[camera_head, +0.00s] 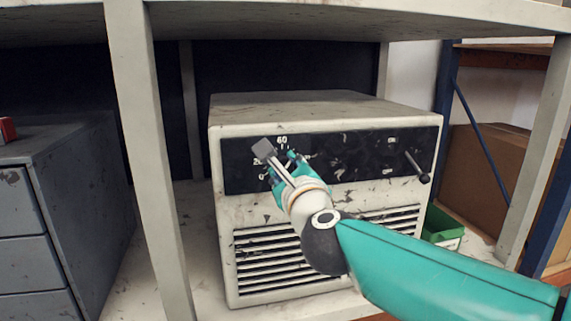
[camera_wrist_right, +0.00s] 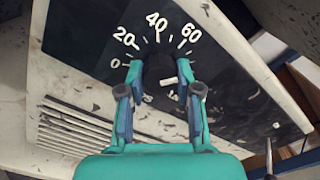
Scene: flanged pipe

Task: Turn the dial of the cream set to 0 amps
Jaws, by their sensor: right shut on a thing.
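The cream set (camera_head: 310,108) is a scuffed box with a black front panel, standing on a shelf. Its dark dial (camera_wrist_right: 158,72) has a scale reading 0, 20, 40 and 60 in the right wrist view. A short white mark on the dial lies toward the right, away from the 0 at left. My right gripper (camera_wrist_right: 160,76) is shut on the dial, one finger on each side. In the head view my right gripper (camera_head: 290,162) hides most of the dial. My left gripper is not in view.
A lever with a dark knob (camera_head: 424,178) sticks out at the panel's right. A white shelf post (camera_head: 152,150) stands left of the set, beside a grey drawer cabinet (camera_head: 75,210). A green bin (camera_head: 440,226) sits at the right. The shelf top overhangs the set.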

